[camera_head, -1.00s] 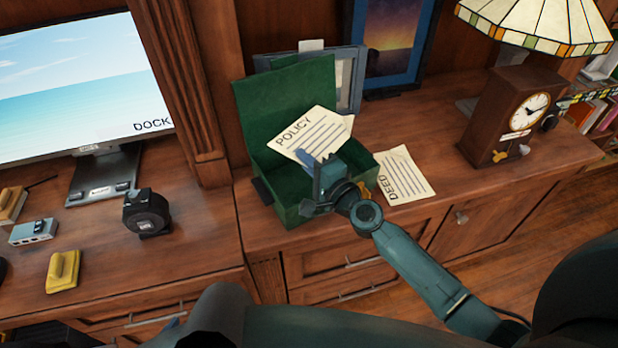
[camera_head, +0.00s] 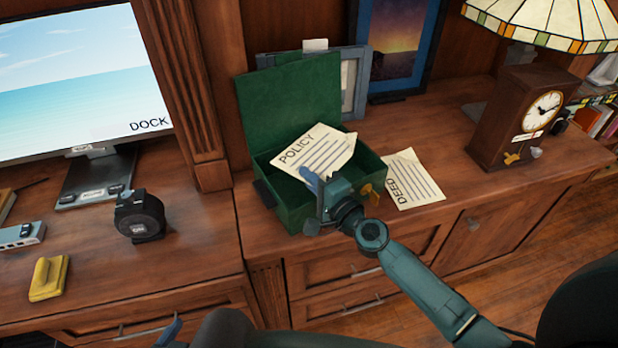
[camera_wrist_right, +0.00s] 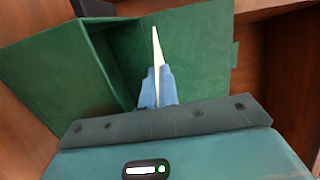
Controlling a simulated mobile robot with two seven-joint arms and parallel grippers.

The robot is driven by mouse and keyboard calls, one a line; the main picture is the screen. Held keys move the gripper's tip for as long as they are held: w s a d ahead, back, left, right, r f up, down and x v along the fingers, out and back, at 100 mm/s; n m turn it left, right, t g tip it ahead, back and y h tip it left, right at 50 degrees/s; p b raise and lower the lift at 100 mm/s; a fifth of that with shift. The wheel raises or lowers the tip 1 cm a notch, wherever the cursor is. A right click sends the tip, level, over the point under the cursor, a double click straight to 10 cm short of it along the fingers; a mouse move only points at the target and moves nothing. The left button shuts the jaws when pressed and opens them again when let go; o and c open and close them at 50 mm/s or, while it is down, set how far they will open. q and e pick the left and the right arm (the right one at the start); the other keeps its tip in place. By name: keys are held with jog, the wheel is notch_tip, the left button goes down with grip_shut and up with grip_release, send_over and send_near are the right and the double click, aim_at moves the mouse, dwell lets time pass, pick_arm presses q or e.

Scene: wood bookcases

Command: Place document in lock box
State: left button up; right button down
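The green lock box (camera_head: 290,215) stands on the wooden counter with its lid (camera_head: 290,105) open at the back. My right gripper (camera_head: 312,182) is at the box's front, over its opening. It is shut on the cream POLICY document (camera_head: 322,150), which is tilted and partly within the box opening. In the right wrist view the document (camera_wrist_right: 156,50) shows edge-on between the blue fingers (camera_wrist_right: 157,88), in front of green box walls (camera_wrist_right: 195,50). My left gripper (camera_head: 170,331) shows only as a blue tip at the bottom edge.
A DEED sheet (camera_head: 412,180) lies right of the box. A gold key (camera_head: 369,191) is at the box's right front. Picture frames (camera_head: 400,45) stand behind, a clock (camera_head: 520,118) and lamp (camera_head: 550,22) at right. A black tape measure (camera_head: 140,215) and a monitor (camera_head: 80,85) are left.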

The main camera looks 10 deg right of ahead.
jog(key=shift+f+b, duration=0.4)
jog(key=shift+f, duration=0.1)
jog(key=c, duration=1.8)
grip_release()
jog(key=shift+r, duration=0.1)
jog(key=shift+o, duration=0.6)
jog(key=shift+s, duration=0.1)
